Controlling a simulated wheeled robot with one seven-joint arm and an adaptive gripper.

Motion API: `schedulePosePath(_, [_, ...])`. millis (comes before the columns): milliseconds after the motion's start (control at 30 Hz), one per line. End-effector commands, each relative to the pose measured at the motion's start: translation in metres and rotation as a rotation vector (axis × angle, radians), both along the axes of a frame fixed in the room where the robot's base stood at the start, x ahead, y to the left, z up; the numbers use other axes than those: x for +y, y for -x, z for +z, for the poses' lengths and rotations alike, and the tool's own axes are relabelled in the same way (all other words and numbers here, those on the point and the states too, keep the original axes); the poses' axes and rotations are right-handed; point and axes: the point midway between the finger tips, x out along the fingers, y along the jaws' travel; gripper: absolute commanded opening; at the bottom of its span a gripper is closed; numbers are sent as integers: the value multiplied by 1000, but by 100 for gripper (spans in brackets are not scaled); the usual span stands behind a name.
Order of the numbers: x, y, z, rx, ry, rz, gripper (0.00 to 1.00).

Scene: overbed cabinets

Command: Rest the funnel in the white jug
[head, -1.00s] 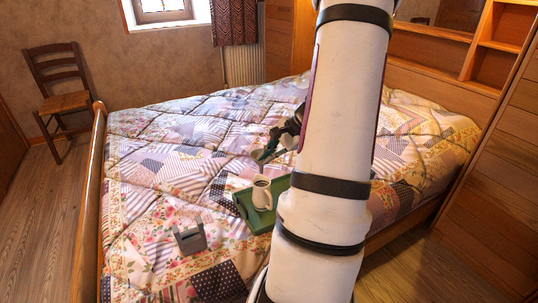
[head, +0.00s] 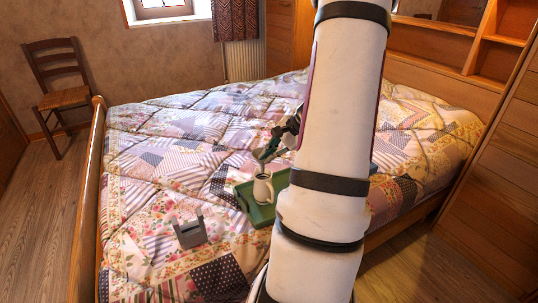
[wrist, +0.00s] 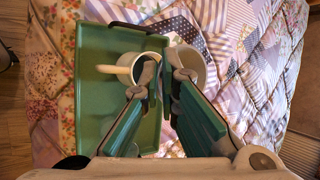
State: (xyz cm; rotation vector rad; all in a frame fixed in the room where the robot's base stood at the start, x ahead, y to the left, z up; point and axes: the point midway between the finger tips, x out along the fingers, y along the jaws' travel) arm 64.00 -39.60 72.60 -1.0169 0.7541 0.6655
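The white jug (head: 262,190) stands upright on a green tray (head: 245,200) on the bed. In the wrist view the jug (wrist: 122,69) has its handle to the left, and my left finger covers part of its right side. My gripper (wrist: 163,75) hangs above the tray, its fingertips close together on the wall of a pale grey round funnel (wrist: 190,62). The funnel is to the right of the jug in that view, partly hidden by my right finger. In the head view my gripper (head: 265,153) is just above the jug; the funnel is too small there to make out well.
A grey open-topped holder (head: 190,234) stands on the quilt left of the tray. The patchwork quilt (head: 150,160) is otherwise clear around it. A wooden footboard (head: 90,200) edges the bed at left. My arm hides the tray's right part.

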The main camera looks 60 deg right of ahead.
Motion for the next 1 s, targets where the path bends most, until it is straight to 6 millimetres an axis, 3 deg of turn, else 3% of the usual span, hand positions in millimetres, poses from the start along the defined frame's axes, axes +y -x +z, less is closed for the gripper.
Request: schedulePosePath(1000, [0, 0, -57, 0, -1, -1, 0])
